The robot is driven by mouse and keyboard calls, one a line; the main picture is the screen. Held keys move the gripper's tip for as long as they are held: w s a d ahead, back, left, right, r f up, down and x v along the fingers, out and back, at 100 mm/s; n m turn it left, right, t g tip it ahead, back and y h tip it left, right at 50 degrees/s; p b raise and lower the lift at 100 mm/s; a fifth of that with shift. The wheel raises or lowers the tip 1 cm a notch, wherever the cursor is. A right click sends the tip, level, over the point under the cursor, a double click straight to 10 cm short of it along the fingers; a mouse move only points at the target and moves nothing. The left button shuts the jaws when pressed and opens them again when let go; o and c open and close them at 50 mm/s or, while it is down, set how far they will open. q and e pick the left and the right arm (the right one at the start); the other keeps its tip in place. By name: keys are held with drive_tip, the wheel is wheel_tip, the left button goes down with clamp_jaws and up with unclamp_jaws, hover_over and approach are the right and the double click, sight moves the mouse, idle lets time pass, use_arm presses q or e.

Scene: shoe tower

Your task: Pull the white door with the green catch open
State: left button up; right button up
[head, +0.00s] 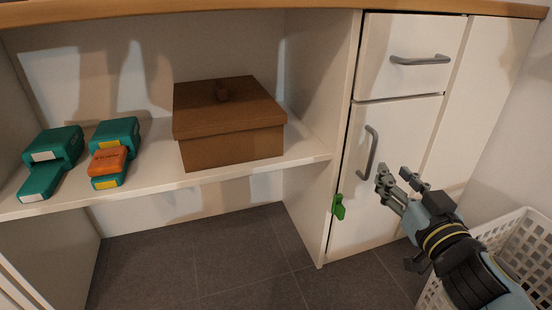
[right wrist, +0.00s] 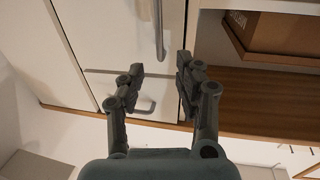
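The white door (head: 350,190) is the lower front of the cabinet at the right and looks shut. Its grey vertical bar handle (head: 367,152) is near the door's upper left. The green catch (head: 338,207) sits at the door's left edge, below the handle. My right gripper (head: 394,176) is open and empty, just right of the handle and apart from it. In the right wrist view the handle (right wrist: 158,28) lies beyond the open fingers (right wrist: 158,76), with nothing between them. The green catch is not visible there. My left gripper is not in view.
A white drawer (head: 410,60) with a grey handle is above the door. A white lattice basket (head: 525,240) stands at the right by my right arm. The shelf (head: 300,150) holds a brown lidded box (head: 228,125) and teal shoe boxes (head: 55,150). The dark floor (head: 220,255) is clear.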

sight(374, 150)
drive_tip(key=w, duration=0.3)
drive_tip(key=w+a, duration=0.1)
drive_tip(key=w, duration=0.6)
drive_tip(key=shift+w+a+b, duration=0.25)
drive_tip(key=shift+b, duration=0.05)
clamp_jaws()
